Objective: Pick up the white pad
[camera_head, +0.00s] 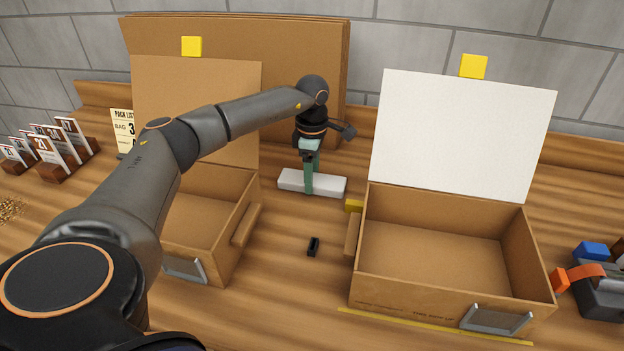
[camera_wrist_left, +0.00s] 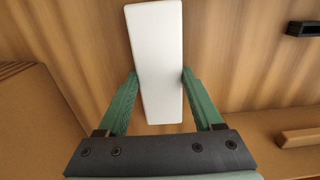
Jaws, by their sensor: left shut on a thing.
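The white pad (camera_head: 328,186) is a long pale block between the two open boxes, toward the back of the wooden table. In the left wrist view the pad (camera_wrist_left: 155,60) runs lengthwise between the green fingers. My left gripper (camera_head: 310,185) points down from above, with its fingers on either side of the pad. The left gripper (camera_wrist_left: 158,85) is shut on the pad across its narrow width. I cannot tell whether the pad is off the table. My right gripper is not in view.
A left box (camera_head: 244,215) and a right box (camera_head: 455,302) stand open with raised lids. Brown boards (camera_head: 240,35) lean behind. Free table lies in front of the black piece.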

